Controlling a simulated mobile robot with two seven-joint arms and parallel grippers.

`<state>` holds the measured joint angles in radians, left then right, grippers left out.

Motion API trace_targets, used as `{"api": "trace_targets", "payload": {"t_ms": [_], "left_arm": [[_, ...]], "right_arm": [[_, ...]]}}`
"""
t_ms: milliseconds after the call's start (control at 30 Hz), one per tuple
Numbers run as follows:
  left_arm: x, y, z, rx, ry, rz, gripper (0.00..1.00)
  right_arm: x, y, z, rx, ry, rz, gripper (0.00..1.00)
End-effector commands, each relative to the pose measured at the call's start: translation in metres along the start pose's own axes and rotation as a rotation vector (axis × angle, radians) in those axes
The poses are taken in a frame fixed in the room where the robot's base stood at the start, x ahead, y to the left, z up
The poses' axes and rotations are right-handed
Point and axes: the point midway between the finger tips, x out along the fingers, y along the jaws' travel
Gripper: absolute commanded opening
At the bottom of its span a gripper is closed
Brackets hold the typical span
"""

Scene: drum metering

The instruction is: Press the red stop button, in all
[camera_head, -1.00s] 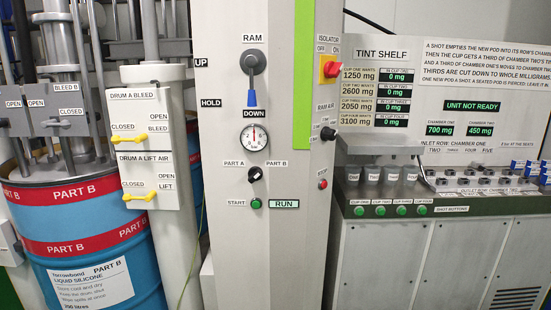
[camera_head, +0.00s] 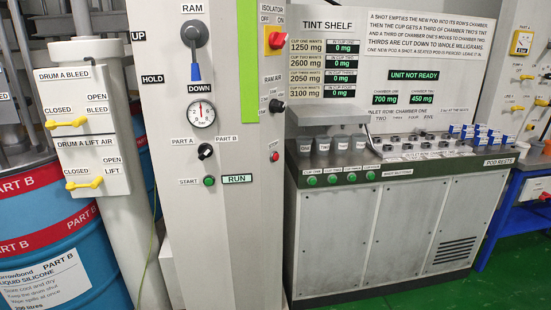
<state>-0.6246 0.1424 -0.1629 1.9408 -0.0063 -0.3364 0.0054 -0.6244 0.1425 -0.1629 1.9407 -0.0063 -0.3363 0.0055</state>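A small round red button (camera_head: 274,157) sits on the right-hand side face of the grey cabinet column (camera_head: 236,230). It is below the RAM AIR knob (camera_head: 276,106) and right of the lit RUN sign (camera_head: 237,179). Its label is too small to read. A green START button (camera_head: 208,181) is on the column's front face. A red rotary ISOLATOR switch (camera_head: 276,40) on a yellow plate is higher on the side face. Neither of my grippers is in view.
The tint shelf bench (camera_head: 400,170) stands to the right, with several cups, blue-and-white pods (camera_head: 480,133) and green shot buttons. A blue drum (camera_head: 60,270) and yellow-handled valves (camera_head: 84,183) are left. Green floor (camera_head: 500,280) is clear at lower right. A blue-framed table (camera_head: 500,210) stands far right.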

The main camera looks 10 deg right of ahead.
Motion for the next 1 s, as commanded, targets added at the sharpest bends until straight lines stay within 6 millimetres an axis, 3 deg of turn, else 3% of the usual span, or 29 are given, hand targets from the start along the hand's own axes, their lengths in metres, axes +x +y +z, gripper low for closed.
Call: {"api": "trace_targets", "payload": {"t_ms": [333, 1000], "left_arm": [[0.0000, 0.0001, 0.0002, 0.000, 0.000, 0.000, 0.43], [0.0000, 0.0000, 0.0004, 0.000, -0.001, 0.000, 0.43]], "right_arm": [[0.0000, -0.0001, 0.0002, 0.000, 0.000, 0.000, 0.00], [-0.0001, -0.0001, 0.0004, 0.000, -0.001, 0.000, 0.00]]}}
